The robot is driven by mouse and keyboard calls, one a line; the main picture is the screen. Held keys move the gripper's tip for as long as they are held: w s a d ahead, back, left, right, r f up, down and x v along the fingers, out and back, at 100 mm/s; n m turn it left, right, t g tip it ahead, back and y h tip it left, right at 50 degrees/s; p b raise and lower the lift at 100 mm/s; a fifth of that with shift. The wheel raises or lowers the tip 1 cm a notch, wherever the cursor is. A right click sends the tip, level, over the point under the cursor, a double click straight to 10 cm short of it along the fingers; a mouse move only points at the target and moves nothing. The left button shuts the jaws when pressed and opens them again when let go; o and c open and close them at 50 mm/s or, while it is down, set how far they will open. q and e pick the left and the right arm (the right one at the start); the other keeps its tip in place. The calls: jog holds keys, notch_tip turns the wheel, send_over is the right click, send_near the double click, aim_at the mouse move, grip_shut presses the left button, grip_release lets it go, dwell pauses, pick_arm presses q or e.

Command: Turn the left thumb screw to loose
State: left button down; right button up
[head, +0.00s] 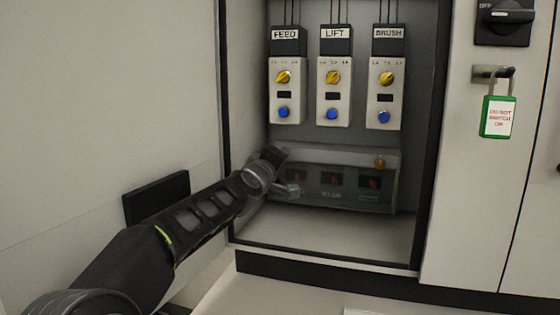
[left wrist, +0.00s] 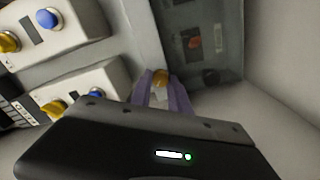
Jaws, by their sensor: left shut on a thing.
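The left thumb screw (left wrist: 161,77) is a small brass knob at the corner of the clear cover. My left gripper (left wrist: 162,91) is shut on it, with the purple-grey fingers on either side. In the head view my left gripper (head: 279,166) reaches the upper left corner of the cover (head: 335,157) and hides the left thumb screw. The right thumb screw (head: 380,162) is a brass knob at the cover's upper right. Whether the left screw is tight or loose cannot be told. My right gripper is not in view.
Above the cover hang three control units: FEED (head: 285,97), LIFT (head: 333,97) and BRUSH (head: 385,98), each with a yellow knob and a blue button. A green padlock tag (head: 497,117) hangs at the right. The cabinet floor (head: 340,232) is clear.

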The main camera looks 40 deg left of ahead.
pick_arm(q)
jog(key=n, duration=0.9)
jog(key=n+b, duration=0.1)
jog(key=n, duration=0.7)
jog(key=n+b, duration=0.1)
jog(key=n, duration=0.8)
jog(key=shift+w+f+n, duration=0.1)
jog(key=shift+f+n, duration=0.2)
jog(key=shift+d, duration=0.1)
jog(key=c, duration=1.2)
grip_release()
jog(key=shift+r, duration=0.1)
jog(key=shift+c, duration=0.2)
jog(key=b+v, duration=0.1)
jog(key=v, duration=0.7)
